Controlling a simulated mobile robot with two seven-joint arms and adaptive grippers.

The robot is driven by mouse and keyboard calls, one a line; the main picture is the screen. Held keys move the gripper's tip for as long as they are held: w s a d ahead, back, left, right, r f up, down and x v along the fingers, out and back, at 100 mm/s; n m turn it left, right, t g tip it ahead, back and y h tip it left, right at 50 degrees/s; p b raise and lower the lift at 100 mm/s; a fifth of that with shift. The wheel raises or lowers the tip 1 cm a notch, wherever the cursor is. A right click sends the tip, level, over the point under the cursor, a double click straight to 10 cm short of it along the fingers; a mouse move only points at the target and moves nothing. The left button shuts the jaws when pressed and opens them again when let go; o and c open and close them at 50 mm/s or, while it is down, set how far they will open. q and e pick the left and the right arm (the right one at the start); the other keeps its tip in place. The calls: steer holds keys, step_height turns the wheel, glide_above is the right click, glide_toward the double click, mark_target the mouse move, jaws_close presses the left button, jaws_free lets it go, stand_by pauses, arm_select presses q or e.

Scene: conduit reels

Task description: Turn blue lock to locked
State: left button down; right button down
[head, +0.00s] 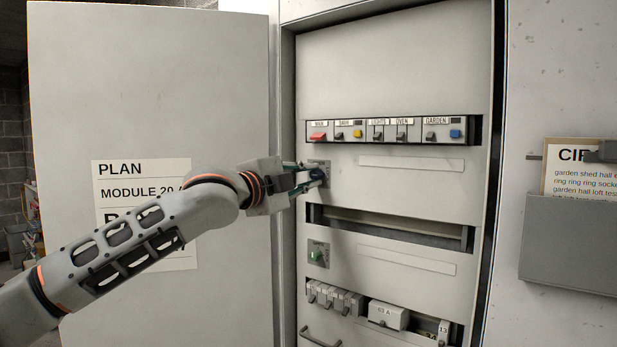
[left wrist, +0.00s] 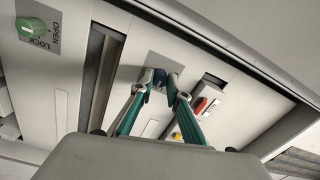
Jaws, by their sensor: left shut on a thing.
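The blue lock is a small blue knob (left wrist: 160,78) on a grey plate on the cabinet's inner panel. My left gripper (head: 318,177) is at this plate, in the upper left of the panel. In the left wrist view its two fingers (left wrist: 165,88) are shut on the blue knob, one on each side. The fingers cover most of the knob and its markings, so I cannot tell which way it points. My right gripper is in neither view.
A green lock knob (head: 315,256) sits lower on the panel; OPEN and LOCK show beside it in the left wrist view. A row of switches (head: 390,131) is above. The open cabinet door (head: 150,80) stands behind my left arm. A grey holder (head: 570,240) is at right.

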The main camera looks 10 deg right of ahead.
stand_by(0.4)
arm_select(q)
steer(key=c, duration=2)
jaws_free()
steer(key=shift+o, duration=0.2)
steer(key=v, duration=1.2)
